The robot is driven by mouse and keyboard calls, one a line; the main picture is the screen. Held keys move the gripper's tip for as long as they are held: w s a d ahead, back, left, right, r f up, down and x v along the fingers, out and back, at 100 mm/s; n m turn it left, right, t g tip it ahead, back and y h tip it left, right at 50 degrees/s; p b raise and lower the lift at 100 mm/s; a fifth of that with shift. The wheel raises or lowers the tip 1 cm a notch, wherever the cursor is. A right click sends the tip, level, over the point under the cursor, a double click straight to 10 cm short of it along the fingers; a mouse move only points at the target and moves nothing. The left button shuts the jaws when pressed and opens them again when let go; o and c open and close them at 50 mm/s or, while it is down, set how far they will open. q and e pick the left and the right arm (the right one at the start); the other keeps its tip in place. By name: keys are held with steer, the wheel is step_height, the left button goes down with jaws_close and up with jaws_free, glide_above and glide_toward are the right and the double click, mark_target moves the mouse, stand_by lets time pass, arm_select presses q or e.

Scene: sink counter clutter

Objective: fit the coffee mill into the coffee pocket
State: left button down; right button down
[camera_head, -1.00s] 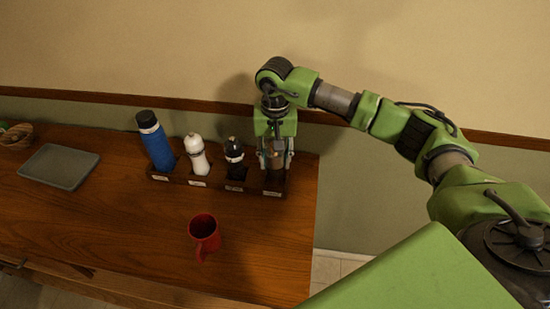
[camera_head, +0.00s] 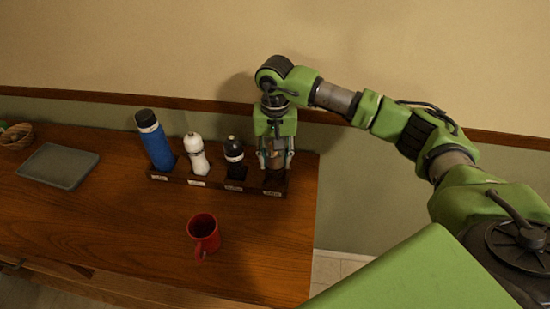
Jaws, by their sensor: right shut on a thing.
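The coffee mill (camera_head: 276,160) is a small brownish-grey thing between the fingers of my right gripper (camera_head: 275,158). My right gripper points down from above and is shut on it. The mill is at the coffee pocket (camera_head: 274,184), the dark, rightmost pocket of a wooden rack with small labels. The fingers hide part of the mill, and I cannot tell how deep its base sits in the pocket. My left gripper is not in view.
Left along the rack (camera_head: 205,182) stand a dark mill (camera_head: 234,152), a white mill (camera_head: 196,155) and a tilted blue bottle (camera_head: 155,143). A red mug (camera_head: 203,232) stands in front. A grey tray (camera_head: 58,166) and basket (camera_head: 16,136) are far left. The counter's right edge is close by.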

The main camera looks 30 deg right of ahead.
mark_target(275, 168)
steer(key=shift+b, duration=0.6)
stand_by(0.7)
steer(key=shift+f+b, duration=1.9)
steer(key=shift+f, duration=0.1)
steer(key=c, duration=1.3)
jaws_free()
steer(key=shift+o, duration=0.2)
step_height(275, 168, up, 12)
steer(key=shift+r, duration=0.1)
